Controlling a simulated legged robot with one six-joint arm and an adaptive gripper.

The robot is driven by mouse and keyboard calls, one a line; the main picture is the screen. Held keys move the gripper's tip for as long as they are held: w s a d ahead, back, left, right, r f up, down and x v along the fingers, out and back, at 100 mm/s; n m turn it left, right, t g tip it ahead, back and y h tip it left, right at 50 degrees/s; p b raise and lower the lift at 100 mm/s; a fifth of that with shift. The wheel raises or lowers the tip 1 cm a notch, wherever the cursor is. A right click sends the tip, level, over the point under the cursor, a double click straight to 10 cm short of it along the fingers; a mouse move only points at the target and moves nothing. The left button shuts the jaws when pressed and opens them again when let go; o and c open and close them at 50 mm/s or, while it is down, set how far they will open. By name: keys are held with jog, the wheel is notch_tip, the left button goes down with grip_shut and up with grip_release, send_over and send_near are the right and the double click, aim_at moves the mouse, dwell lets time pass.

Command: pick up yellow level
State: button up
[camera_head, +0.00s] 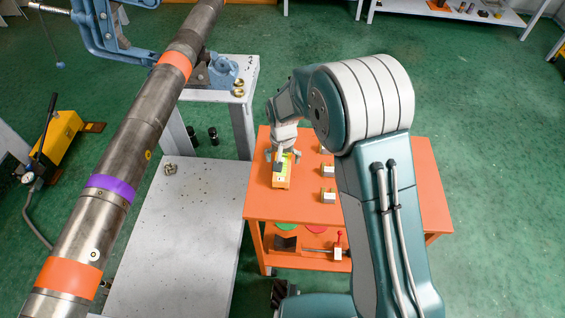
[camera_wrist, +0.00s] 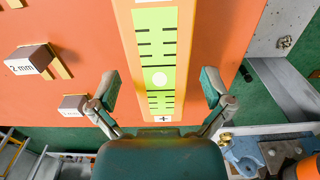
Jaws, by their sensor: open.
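The yellow level (camera_head: 281,178) lies on the orange cart top, below my gripper (camera_head: 283,158). In the wrist view the level (camera_wrist: 186,40) is a long bar with a green face, black marks and a white dot. It runs from the top edge down between my two fingers. My gripper (camera_wrist: 160,88) is open, with one finger on each side of the level and visible gaps between them. The far part of the level is cut off by the frame, and my arm hides part of the cart.
Small grey blocks, one marked "2 mm" (camera_wrist: 28,60), sit on the orange cart (camera_head: 262,205) beside the level. A grey platform (camera_head: 180,240) and a large banded pipe (camera_head: 120,165) stand to the left. Tools lie on the cart's lower shelf.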

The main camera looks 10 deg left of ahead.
notch_tip(320, 180, down, 2)
jog(key=shift+f, duration=0.2)
jog(key=c, duration=1.3)
jog(key=shift+r, duration=0.15)
